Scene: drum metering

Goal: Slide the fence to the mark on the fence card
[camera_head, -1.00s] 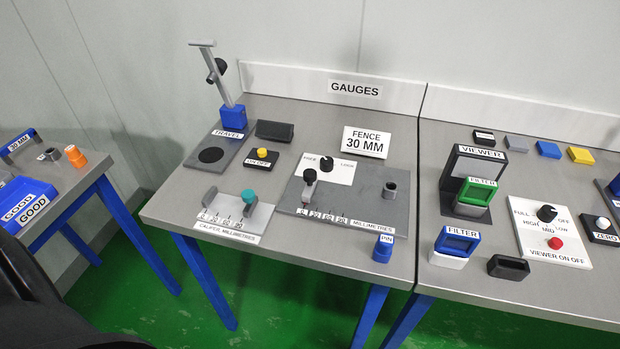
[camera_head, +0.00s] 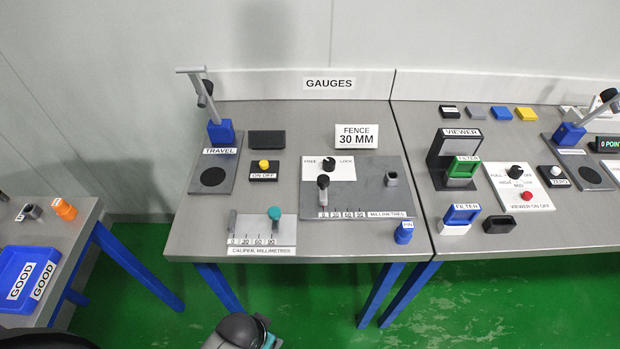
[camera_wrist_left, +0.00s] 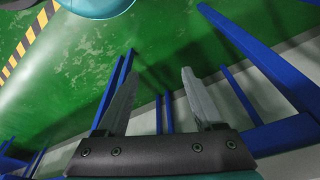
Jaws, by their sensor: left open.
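The fence (camera_head: 323,184) is a small upright grey piece with a black knob. It stands at the left end of the grey plate (camera_head: 370,191), near the 0 of a millimetre scale (camera_head: 352,214) marked 0, 30, 60, 90. A black FREE/LOCK knob (camera_head: 329,164) sits on a white panel behind it; its setting is too small to read. The white fence card (camera_head: 357,136) reads "FENCE 30 MM". In the left wrist view my left gripper (camera_wrist_left: 158,72) is open and empty, above the green floor and away from the fence. My right gripper is not in view.
A caliper (camera_head: 262,232) with a teal knob lies left of the plate. A travel gauge (camera_head: 220,130) rises at the back left. The viewer table adjoins on the right.

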